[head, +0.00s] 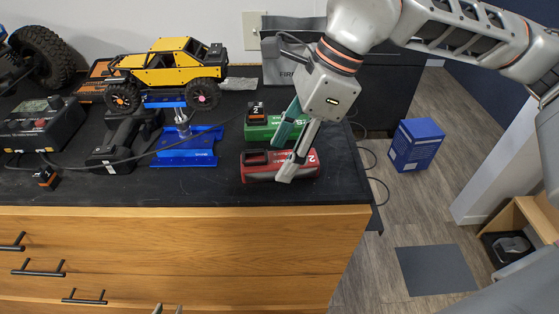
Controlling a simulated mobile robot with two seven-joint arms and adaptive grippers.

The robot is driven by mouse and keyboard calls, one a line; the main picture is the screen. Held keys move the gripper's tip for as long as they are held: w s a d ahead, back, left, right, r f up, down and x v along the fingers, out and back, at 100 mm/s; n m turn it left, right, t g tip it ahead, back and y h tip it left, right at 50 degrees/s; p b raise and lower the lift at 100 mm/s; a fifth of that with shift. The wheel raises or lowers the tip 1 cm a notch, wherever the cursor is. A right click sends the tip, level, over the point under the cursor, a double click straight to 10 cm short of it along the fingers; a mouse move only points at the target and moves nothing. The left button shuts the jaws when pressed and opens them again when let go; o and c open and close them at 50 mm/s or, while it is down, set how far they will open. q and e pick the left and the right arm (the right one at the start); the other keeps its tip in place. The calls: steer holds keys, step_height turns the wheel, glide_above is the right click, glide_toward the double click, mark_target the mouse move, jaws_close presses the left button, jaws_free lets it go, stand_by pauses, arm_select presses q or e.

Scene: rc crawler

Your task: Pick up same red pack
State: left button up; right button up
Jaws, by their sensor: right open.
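The red pack (257,173) lies on the black bench top near its front edge, marked with a white 2 at its right end. My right gripper (281,161) reaches down over it from the upper right. Its jaws are open; the grey finger crosses in front of the red pack and the teal-looking finger is behind, over the green pack (262,132). I cannot tell whether either finger touches a pack. Only small tips of my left gripper (168,309) show at the bottom edge, away from the packs.
Left of the packs are a blue stand (190,157), a yellow crawler (172,66), a black charger (40,128) and a black tool (122,138). A small orange-black block (256,109) sits by the green pack. A blue box (416,145) stands on the floor at right.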

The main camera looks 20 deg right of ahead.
steer(key=shift+a+f, duration=0.25)
steer(key=shift+f, duration=0.25)
steer(key=c, duration=1.4)
steer(key=shift+c, duration=0.2)
steer(key=shift+w+r, duration=0.1)
steer(key=shift+r, duration=0.1)
